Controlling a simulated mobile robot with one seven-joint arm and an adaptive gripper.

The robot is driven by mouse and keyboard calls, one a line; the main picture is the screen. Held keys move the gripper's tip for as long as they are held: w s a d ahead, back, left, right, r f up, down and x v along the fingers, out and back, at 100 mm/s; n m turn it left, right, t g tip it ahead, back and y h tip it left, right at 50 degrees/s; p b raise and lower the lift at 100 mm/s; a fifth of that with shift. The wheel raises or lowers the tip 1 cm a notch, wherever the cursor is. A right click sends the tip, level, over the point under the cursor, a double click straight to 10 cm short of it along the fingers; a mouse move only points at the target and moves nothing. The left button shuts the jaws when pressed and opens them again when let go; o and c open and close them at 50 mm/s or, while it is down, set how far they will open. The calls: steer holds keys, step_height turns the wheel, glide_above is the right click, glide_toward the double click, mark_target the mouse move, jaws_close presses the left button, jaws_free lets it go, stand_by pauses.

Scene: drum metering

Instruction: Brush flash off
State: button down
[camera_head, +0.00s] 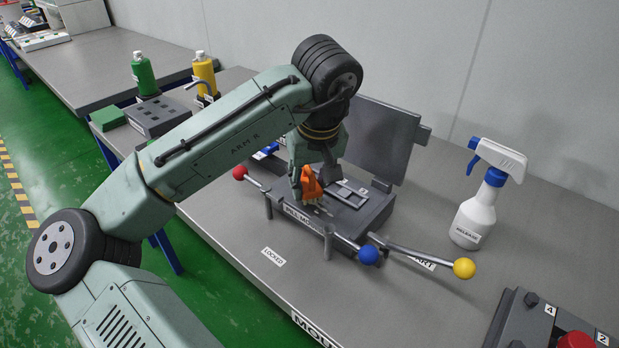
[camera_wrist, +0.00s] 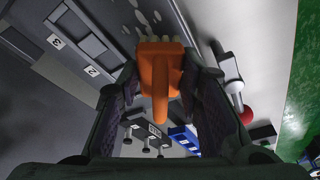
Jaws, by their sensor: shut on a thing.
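My gripper (camera_head: 310,180) is shut on an orange brush (camera_head: 313,182) and holds it over the open mould (camera_head: 351,209). In the wrist view the orange brush (camera_wrist: 160,75) sits between my two fingers, with its pale bristles pointing at the mould surface. Whether the bristles touch the surface is hard to tell. The mould's lid (camera_head: 384,140) stands raised at the back. Numbered cavities, with labels 2 and 3 showing, lie at the upper left of the wrist view.
Levers with red (camera_head: 239,173), blue (camera_head: 368,254) and yellow (camera_head: 464,268) knobs stick out around the mould. A white spray bottle (camera_head: 474,215) stands at the right, and a control box (camera_head: 545,325) at the lower right. Green and yellow bottles stand at the back left.

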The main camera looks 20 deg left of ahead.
mark_target(322, 195)
steer(key=shift+f+b, duration=0.35)
steer(key=shift+f, duration=0.25)
steer(key=shift+s+d+r+p, duration=0.1)
steer(key=shift+s+d+p, duration=0.15)
steer(key=shift+d, duration=0.5)
steer(key=shift+s+d+r+p, duration=0.15)
steer(key=shift+s+d, duration=0.15)
steer(key=shift+d, duration=0.45)
steer(key=shift+s+d+f+p, duration=0.1)
steer(key=shift+s+d+p, duration=0.15)
steer(key=shift+d, duration=0.4)
steer(key=shift+s+d+f+p, duration=0.1)
steer(key=shift+s+d+p, duration=0.15)
steer(key=shift+d, duration=0.4)
steer(key=shift+s+d+p, duration=0.25)
steer(key=shift+d, duration=0.4)
steer(key=shift+w+a+p, duration=0.15)
steer(key=shift+w+a, duration=0.2)
steer(key=shift+a, duration=0.5)
steer(key=shift+w+a+p, duration=0.15)
steer(key=shift+w+a, duration=0.15)
steer(key=shift+a, duration=0.55)
steer(key=shift+w+a+f, duration=0.1)
steer(key=shift+w+a, duration=0.2)
steer(key=shift+a, duration=0.6)
steer(key=shift+w+a, duration=0.3)
steer(key=shift+a, duration=0.55)
